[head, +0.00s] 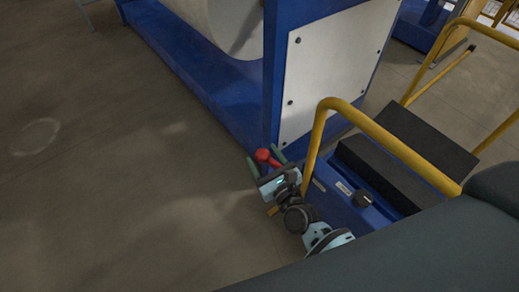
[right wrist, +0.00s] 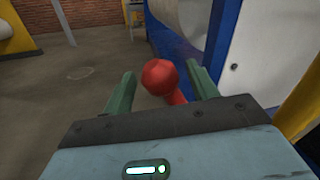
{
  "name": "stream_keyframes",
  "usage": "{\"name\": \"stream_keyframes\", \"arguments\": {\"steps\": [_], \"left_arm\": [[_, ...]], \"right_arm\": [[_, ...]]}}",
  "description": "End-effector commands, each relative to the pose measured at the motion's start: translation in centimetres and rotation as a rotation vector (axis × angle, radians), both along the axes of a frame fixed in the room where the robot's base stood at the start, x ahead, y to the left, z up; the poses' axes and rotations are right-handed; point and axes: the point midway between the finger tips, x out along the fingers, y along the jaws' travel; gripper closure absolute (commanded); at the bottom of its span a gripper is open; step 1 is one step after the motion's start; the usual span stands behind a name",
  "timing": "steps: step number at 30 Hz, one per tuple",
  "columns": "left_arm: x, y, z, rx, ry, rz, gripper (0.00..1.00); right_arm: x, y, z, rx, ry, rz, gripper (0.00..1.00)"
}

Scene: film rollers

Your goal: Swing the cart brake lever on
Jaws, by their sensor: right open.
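The brake lever shows as a red knob (head: 263,155) on a short red stem beside the blue cart (head: 350,202). In the right wrist view the red knob (right wrist: 160,77) lies between the two green fingers, with its stem running down to the right behind the gripper body. My right gripper (head: 266,158) is open around the lever, with a visible gap on both sides of the knob in the wrist view (right wrist: 158,84). The lever's lower end is hidden. My left gripper is not in view.
A yellow handrail (head: 385,140) rises from the cart right beside my right arm. A blue machine frame with a white panel (head: 335,68) and a large white roll (head: 225,25) stand beyond the lever. The floor (head: 120,170) at left is clear.

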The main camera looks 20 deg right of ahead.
Motion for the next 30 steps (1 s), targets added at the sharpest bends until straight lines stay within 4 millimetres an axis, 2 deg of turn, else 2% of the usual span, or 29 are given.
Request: {"name": "stream_keyframes", "arguments": {"steps": [3, 7, 18, 30], "left_arm": [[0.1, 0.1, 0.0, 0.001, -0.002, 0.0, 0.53], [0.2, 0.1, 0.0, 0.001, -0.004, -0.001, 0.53], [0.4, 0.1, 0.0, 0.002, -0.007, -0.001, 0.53], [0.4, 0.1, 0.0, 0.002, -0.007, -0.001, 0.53]], "right_arm": [[1.6, 0.2, 0.0, -0.002, 0.0, 0.0, 0.41], [2.7, 0.4, 0.0, -0.001, 0.0, 0.0, 0.41], [3.1, 0.5, 0.0, 0.0, 0.001, 0.0, 0.41], [3.1, 0.5, 0.0, -0.001, 0.001, 0.0, 0.94]]}}
